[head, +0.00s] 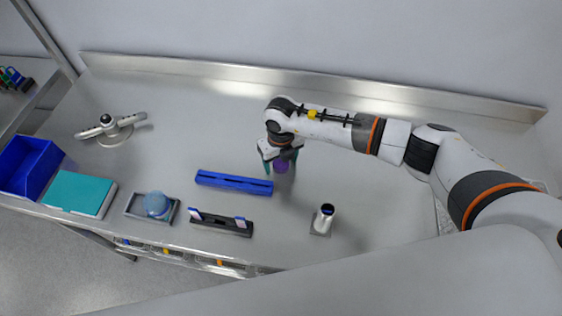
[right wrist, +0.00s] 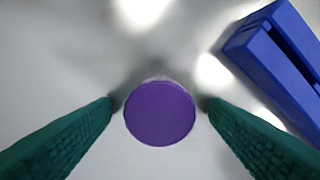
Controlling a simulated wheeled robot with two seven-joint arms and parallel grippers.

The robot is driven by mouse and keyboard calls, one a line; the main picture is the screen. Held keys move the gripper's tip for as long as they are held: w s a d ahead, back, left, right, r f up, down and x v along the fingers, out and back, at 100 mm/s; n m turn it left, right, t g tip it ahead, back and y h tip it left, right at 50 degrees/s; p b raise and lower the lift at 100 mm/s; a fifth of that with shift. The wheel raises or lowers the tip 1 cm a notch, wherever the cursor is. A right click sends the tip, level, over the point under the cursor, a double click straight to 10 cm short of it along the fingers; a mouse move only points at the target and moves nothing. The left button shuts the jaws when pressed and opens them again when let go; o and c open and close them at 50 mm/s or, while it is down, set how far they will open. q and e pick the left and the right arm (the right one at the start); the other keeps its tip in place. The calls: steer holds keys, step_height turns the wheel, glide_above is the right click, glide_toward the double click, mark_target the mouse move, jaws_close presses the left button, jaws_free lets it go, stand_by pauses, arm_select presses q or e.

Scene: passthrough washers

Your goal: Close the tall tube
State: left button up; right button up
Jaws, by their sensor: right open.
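A round purple cap-like piece (head: 281,162) is below my right gripper (head: 280,168), right of the blue slotted bar. In the right wrist view the purple disc (right wrist: 160,113) lies between the two green fingertips (right wrist: 160,105), which are open with one on each side. Small gaps seem to show between the fingers and the disc; contact is hard to tell. A pale upright cylinder with a dark round top (head: 326,214), likely the tall tube, stands on a small grey base at the front, right of centre. My left gripper is not in view.
A long blue slotted bar (head: 234,182) lies left of the gripper, and shows in the wrist view (right wrist: 275,55). A black rack (head: 221,225), a tray with a blue round object (head: 157,204), a teal-topped box (head: 80,195) and a blue bin (head: 31,167) line the front. The back middle is clear.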

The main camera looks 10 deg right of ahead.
mark_target(281, 162)
steer(key=c, duration=1)
step_height(281, 162, up, 9)
steer(key=b, duration=0.3)
steer(key=shift+f, duration=0.1)
steer(key=shift+c, duration=0.2)
steer(key=shift+r, duration=0.65)
